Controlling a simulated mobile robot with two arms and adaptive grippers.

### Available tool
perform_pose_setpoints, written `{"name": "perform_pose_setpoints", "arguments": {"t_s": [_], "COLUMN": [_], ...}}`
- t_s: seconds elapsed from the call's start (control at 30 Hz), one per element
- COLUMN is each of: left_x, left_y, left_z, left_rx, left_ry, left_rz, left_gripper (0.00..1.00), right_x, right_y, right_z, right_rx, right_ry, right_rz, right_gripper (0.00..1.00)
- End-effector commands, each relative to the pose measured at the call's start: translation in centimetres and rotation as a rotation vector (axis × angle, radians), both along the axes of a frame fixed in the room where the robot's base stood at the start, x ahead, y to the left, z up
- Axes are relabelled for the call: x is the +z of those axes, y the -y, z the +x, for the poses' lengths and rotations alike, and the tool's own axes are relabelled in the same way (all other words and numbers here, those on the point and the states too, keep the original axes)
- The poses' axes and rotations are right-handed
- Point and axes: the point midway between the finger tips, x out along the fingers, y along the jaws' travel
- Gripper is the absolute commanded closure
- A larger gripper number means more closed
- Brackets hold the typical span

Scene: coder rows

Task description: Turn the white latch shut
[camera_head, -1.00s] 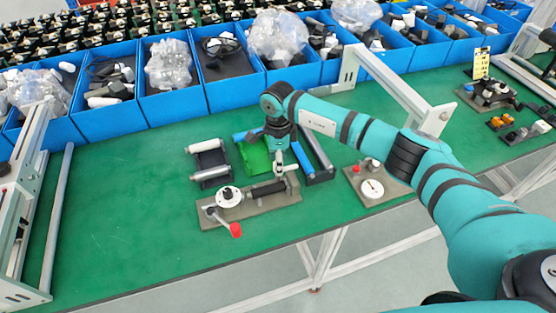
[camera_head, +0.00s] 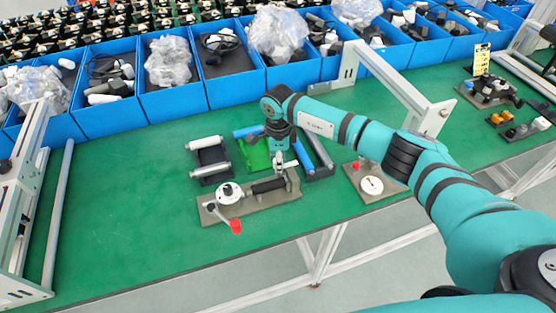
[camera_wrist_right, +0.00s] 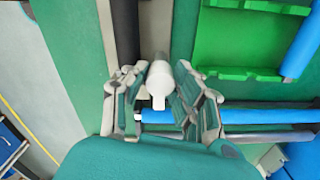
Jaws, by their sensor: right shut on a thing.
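The white latch (camera_head: 289,165) is at the right end of a grey base plate (camera_head: 276,203) on the green table. In the right wrist view the white latch (camera_wrist_right: 160,82) shows as a rounded white handle between the two fingers. My right gripper (camera_head: 281,165) points down over that end of the plate and is shut on the latch. The gripper partly hides the latch in the head view. A black cylinder (camera_head: 268,185), a white round dial (camera_head: 229,192) and a red-knobbed lever (camera_head: 235,226) share the plate. My left gripper is not in view.
A rack with white rollers (camera_head: 208,158) and a green tray (camera_head: 256,156) lie behind the plate. A gauge plate (camera_head: 372,185) stands to the right. Blue bins (camera_head: 172,104) line the back.

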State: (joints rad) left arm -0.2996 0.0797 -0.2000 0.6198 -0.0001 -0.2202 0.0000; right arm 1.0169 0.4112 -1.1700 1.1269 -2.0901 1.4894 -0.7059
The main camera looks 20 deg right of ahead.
Motion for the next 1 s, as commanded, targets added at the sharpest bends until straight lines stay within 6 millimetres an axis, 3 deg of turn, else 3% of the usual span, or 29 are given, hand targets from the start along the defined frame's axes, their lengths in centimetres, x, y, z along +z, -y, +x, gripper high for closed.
{"name": "perform_pose_setpoints", "arguments": {"t_s": [0.37, 1.0], "left_x": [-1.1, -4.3], "left_y": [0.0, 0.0], "left_z": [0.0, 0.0], "left_rx": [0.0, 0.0], "left_ry": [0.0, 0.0], "left_rz": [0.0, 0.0], "left_gripper": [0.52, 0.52], "right_x": [-0.1, 0.0], "right_y": [0.0, 0.0], "right_z": [0.1, 0.1], "right_rx": [-0.122, -0.704], "right_ry": [0.003, 0.005], "right_rz": [-0.001, 0.002], "right_gripper": [1.0, 1.0]}}
